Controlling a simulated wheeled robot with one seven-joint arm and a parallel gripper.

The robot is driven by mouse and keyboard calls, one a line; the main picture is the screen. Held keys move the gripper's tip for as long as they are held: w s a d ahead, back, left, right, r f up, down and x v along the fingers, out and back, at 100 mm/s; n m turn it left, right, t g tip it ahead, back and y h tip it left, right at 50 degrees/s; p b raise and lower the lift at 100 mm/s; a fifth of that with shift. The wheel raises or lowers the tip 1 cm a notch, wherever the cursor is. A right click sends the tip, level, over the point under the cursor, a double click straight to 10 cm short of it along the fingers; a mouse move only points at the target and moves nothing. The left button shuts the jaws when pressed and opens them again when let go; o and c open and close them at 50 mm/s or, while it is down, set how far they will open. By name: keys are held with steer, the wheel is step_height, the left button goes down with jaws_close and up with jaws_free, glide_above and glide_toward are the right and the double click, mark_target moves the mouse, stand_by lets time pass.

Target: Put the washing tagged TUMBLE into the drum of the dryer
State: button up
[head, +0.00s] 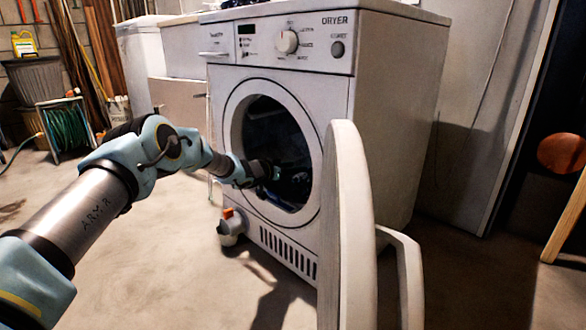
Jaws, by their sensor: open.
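The white dryer (390,110), marked DRYER on its panel, stands ahead with its round opening uncovered. A tall white rounded panel (345,230), seen nearly edge-on in front of its right side, looks like its open door. My gripper (274,173) is open at the mouth of the dark drum (268,125), reaching in from the left. A dark, bluish shape lies low in the drum by the fingertips; I cannot tell whether it is washing. No TUMBLE tag is readable, and the drum's depth is in shadow.
A small white container with an orange top (230,228) stands on the floor by the dryer's lower left. A curved white part (402,270) stands right of the panel. A green hose reel (66,128) is far left. Floor at the left is mostly clear.

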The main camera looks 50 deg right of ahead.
steer(key=shift+a, duration=0.1)
steer(key=p+v, duration=0.4)
steer(key=v, duration=0.6)
steer(key=shift+a+p, duration=0.3)
steer(key=shift+r, duration=0.15)
